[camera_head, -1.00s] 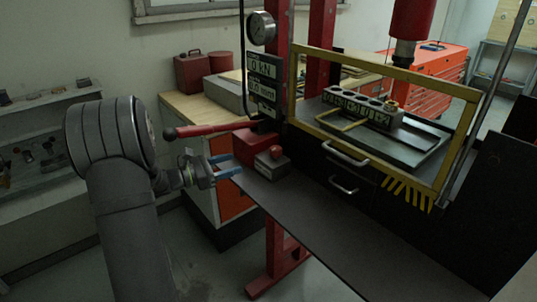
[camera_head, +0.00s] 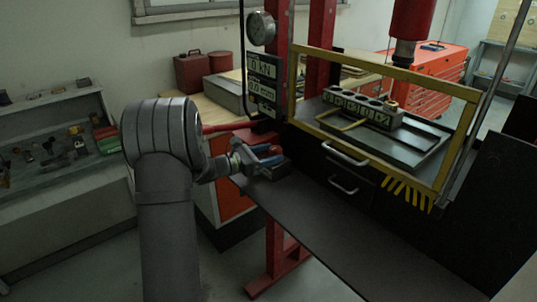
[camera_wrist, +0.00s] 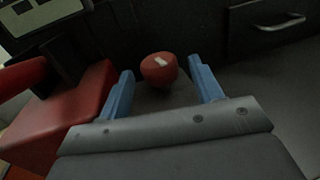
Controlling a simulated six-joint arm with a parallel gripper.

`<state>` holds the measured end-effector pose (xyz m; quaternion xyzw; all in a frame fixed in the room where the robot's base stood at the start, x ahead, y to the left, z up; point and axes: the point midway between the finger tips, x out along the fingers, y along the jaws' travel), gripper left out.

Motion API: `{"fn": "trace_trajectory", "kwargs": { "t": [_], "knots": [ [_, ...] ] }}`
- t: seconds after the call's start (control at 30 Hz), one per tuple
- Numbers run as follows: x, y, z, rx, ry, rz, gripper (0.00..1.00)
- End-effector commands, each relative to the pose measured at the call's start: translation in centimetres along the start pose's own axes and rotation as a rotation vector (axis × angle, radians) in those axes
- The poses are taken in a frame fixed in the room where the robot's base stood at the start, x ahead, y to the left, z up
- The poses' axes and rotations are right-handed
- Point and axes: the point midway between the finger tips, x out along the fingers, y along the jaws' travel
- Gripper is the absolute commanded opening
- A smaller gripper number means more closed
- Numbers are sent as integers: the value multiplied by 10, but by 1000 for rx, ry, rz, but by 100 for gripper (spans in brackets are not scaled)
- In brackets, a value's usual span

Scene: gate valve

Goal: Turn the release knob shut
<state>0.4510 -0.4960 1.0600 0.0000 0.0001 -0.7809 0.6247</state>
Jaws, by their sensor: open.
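The release knob (camera_wrist: 159,69) is a small red round knob with a white mark on its face. In the wrist view it sits between the two blue fingers of my gripper (camera_wrist: 162,88), apart from both and slightly beyond their tips. The knob is on a dark grey block beside the red pump body (camera_wrist: 75,115). In the head view my gripper (camera_head: 267,156) is at that block, with its blue fingers spread, and it hides the knob. My gripper is open and holds nothing.
A red pump lever (camera_head: 222,127) runs behind my wrist. A yellow guard frame (camera_head: 385,72) and drawer handles (camera_head: 344,153) are to the right. The dark bench top (camera_head: 310,225) is clear in front. A pressure gauge (camera_head: 261,28) is above.

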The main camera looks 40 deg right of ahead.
Motion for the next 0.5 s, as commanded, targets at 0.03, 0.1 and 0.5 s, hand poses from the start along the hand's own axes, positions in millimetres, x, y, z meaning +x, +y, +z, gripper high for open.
{"fn": "trace_trajectory", "kwargs": {
  "t": [0.03, 0.1, 0.5],
  "knots": [
    [0, 0, 0, 0, 0, 0, 59],
    [0, 0, 0, 0, 0, 0, 52],
    [0, 2, 0, 2, -3, -48, 15]
  ]
}}
